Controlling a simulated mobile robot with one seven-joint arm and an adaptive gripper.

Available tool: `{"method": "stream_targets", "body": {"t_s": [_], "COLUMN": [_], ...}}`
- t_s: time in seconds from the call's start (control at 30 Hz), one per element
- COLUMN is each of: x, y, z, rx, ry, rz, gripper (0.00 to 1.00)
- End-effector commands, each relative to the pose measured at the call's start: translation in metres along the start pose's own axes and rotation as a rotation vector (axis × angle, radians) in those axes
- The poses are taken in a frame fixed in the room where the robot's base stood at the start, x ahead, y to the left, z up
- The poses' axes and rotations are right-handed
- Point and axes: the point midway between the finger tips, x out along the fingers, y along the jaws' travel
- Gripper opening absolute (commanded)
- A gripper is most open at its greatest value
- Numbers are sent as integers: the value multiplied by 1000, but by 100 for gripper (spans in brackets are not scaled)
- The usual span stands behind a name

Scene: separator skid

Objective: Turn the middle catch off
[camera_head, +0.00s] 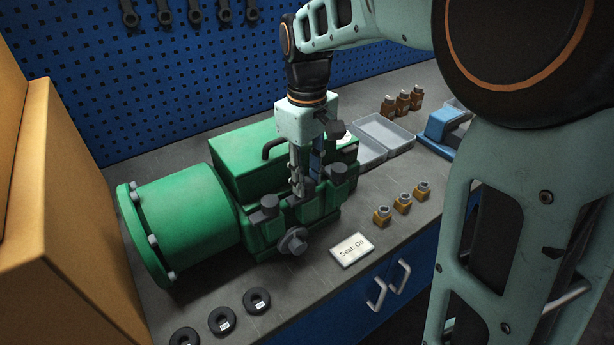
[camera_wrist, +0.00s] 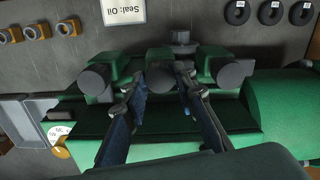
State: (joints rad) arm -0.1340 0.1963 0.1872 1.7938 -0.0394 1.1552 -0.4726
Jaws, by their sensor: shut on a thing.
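The green separator housing (camera_head: 180,215) lies on the grey bench, with a row of dark grey catches along its front edge. The middle catch (camera_wrist: 160,72) is between the fingers of my gripper (camera_wrist: 162,88) in the wrist view. In the head view my gripper (camera_head: 302,188) points down onto the row, and its fingers partly hide the middle catch. The fingers are shut on it. One outer catch (camera_head: 265,204) is on the left and another (camera_head: 339,172) on the right; both are free of the gripper. The exact angle of the middle catch cannot be told.
A grey knob (camera_head: 293,240) sticks out from the housing front below the catches. A "Seal: Oil" card (camera_head: 351,249), several brass fittings (camera_head: 403,204) and black rings (camera_head: 256,300) lie on the bench. Grey trays (camera_head: 385,133) stand behind; a tan box (camera_head: 75,215) stands left.

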Motion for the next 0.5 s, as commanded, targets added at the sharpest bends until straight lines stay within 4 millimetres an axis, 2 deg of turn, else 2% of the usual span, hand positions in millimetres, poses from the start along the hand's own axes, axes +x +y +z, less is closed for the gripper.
{"method": "stream_targets", "body": {"t_s": [0.2,0.23,0.4,0.5], "x": [-1,-1,-1,0], "y": [0,0,0,0], "z": [-1,-1,0,0], "rx": [-1,-1,-1,0], "ry": [2,2,1,1], "rz": [2,2,1,1], "gripper": [1,26,43,43]}}
